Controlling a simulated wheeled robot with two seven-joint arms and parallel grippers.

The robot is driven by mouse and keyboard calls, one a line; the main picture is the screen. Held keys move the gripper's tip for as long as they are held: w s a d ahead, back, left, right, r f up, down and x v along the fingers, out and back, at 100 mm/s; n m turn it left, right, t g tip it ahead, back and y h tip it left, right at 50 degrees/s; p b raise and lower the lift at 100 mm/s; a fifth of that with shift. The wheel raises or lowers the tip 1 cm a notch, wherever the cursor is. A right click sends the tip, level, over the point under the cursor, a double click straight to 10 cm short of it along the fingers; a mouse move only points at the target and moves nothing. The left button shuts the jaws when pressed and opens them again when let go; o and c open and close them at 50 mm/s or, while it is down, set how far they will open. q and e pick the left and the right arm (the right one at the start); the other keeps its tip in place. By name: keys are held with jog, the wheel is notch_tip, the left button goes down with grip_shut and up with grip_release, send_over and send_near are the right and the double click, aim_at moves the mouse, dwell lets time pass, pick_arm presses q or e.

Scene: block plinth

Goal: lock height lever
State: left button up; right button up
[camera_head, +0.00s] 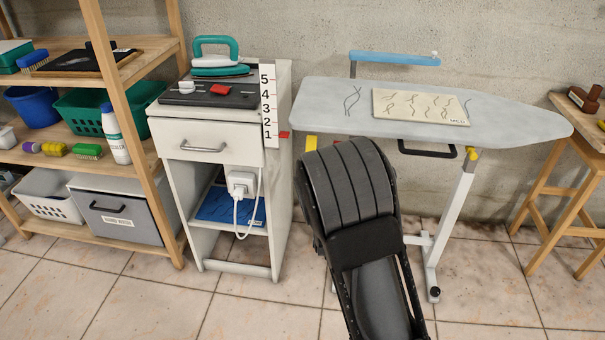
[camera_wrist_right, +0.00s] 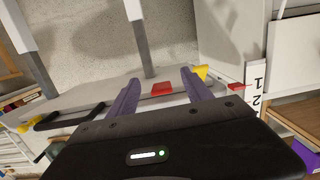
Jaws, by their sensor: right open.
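The grey ironing board (camera_head: 330,100) stands level on white legs. A black handle (camera_head: 427,150) hangs under it and also shows in the right wrist view (camera_wrist_right: 70,117). A red lever-like tab (camera_wrist_right: 162,88) shows in the right wrist view, under the board. My right gripper (camera_wrist_right: 160,77) is open, its purple fingers on either side of the red tab with nothing clearly gripped. Whether they touch it I cannot tell. A red pointer (camera_head: 284,134) is near the 1 on the number scale (camera_head: 268,105). My left gripper is not in view.
A wooden shelf (camera_head: 150,165) with bins is further left. A wooden stool (camera_head: 560,170) is at the right. Tiled floor (camera_head: 490,290) is clear in front.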

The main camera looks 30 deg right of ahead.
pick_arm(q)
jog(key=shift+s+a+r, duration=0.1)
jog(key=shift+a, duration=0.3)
pick_arm(e)
notch_tip(320, 180, up, 3)
jog(key=shift+s+d+m+t+h, duration=0.1)
jog(key=shift+m+t+h, duration=0.25)
jog(key=shift+h, duration=0.25)
jog(key=b+x, duration=0.1)
jog(key=x, duration=0.6)
jog(key=shift+w+d, duration=0.3)
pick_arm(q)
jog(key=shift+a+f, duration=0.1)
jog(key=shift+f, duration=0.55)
pick_arm(e)
jog(key=shift+c, duration=0.4)
